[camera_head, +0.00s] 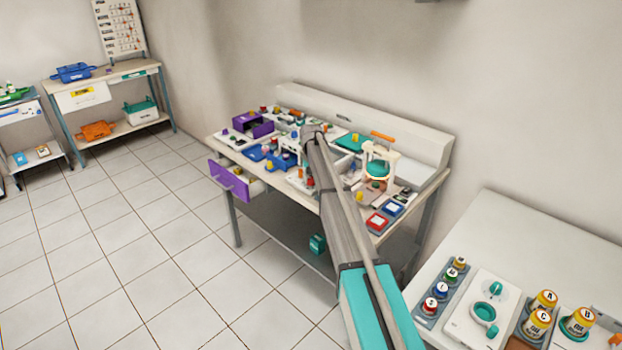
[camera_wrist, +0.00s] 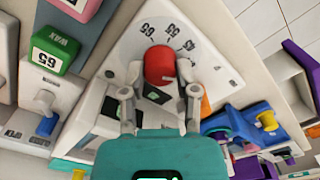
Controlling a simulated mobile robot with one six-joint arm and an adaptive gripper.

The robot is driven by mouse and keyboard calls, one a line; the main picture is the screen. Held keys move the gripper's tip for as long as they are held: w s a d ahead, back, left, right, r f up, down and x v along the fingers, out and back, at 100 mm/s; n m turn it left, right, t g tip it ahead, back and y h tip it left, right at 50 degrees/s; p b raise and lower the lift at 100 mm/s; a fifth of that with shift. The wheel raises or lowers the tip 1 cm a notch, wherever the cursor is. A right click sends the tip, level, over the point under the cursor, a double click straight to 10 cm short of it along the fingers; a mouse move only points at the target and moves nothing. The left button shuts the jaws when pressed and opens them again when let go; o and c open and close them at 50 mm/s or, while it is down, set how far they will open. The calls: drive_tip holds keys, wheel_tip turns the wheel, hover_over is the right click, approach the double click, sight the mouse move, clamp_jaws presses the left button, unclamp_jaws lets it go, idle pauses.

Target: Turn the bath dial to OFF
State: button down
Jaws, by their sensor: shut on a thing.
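The bath dial is a red knob (camera_wrist: 159,62) in the wrist view, on a white dial plate (camera_wrist: 135,45). Dark numbers, among them 55 and 65, ring its upper part and are upside down or tilted in the picture. My gripper (camera_wrist: 160,76) is shut on the red knob, with one pale finger at its left and one at its right. I cannot make out an OFF mark or the knob's pointer. In the head view, my arm reaches over the cluttered bench (camera_head: 285,200) and hides the dial and fingertips.
In the wrist view, a green block marked WAX 65 (camera_wrist: 57,55) stands left of the dial, and a blue tray (camera_wrist: 250,125) lies right. In the head view, a purple drawer (camera_head: 229,181) juts from the bench, and a cream frame with an orange bar (camera_head: 381,136) stands right.

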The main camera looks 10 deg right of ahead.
sight(311, 178)
drive_tip(key=shift+c, duration=1.8)
unclamp_jaws()
drive_tip(key=shift+n, duration=0.3)
drive_tip(key=shift+n, duration=1.6)
drive_tip(key=n, duration=0.3)
drive_tip(key=shift+n, duration=0.4)
drive_tip(key=n, duration=0.3)
drive_tip(key=shift+n, duration=0.4)
drive_tip(key=n, duration=0.4)
drive_tip(key=shift+n, duration=0.3)
wheel_tip(311, 178, up, 14)
drive_tip(key=p, duration=1.3)
drive_tip(key=shift+p, duration=0.4)
drive_tip(key=shift+f, duration=0.1)
